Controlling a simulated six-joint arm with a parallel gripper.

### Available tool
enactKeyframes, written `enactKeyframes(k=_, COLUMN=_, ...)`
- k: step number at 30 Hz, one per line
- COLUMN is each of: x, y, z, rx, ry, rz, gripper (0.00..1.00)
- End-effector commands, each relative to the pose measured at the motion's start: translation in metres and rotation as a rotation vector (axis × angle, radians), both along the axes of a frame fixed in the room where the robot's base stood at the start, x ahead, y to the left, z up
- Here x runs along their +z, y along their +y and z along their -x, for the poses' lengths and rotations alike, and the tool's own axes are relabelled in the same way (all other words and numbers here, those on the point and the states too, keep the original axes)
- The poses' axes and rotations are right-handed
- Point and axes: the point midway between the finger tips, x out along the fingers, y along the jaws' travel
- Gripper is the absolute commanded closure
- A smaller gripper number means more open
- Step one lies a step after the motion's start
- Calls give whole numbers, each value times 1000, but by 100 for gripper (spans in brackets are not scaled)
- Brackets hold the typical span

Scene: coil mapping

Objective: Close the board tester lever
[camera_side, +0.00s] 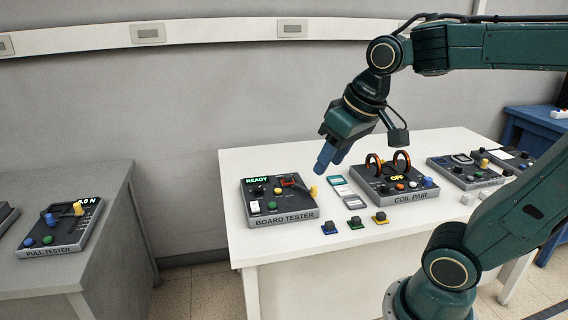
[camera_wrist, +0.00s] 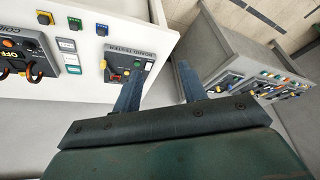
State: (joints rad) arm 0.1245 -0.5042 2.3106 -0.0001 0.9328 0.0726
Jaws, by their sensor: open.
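The board tester (camera_side: 285,214) is a dark grey box on the white table's left part, with a green "READY" display. On its top are a reddish clamp-like part (camera_side: 288,182), a green button and dark knobs. A yellow knob (camera_side: 313,191) at its right side looks like the lever's end; the lever's exact angle is too small to tell. My gripper (camera_side: 328,160) is open and empty, above and right of the tester, apart from it. In the wrist view the tester (camera_wrist: 124,72) lies just left of my gripper (camera_wrist: 162,66).
The coil pair box (camera_side: 395,197) with two orange rings stands right of the tester. Small cards (camera_side: 341,190) lie between them, and several coloured small blocks (camera_side: 355,222) sit in front. A pull tester (camera_side: 62,228) is on the grey table at left.

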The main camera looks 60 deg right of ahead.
Motion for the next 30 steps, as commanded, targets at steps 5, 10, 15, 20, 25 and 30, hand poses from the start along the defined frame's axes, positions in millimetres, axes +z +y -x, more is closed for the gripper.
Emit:
enactKeyframes(k=5, x=3, y=-24, z=-34, rx=-109, ry=52, rz=-23, gripper=58)
enactKeyframes(k=10, x=1, y=-51, z=-64, rx=-211, ry=94, rz=-45, gripper=58)
enactKeyframes(k=15, x=-6, y=-83, z=-93, rx=-313, ry=137, rz=-69, gripper=58)
enactKeyframes(k=20, x=-18, y=-115, z=-117, rx=-409, ry=174, rz=-93, gripper=58)
enactKeyframes(k=25, x=-37, y=-154, z=-138, rx=-512, ry=216, rz=-120, gripper=58)
enactKeyframes(k=30, x=-60, y=-194, z=-154, rx=-614, ry=255, rz=-148, gripper=58)
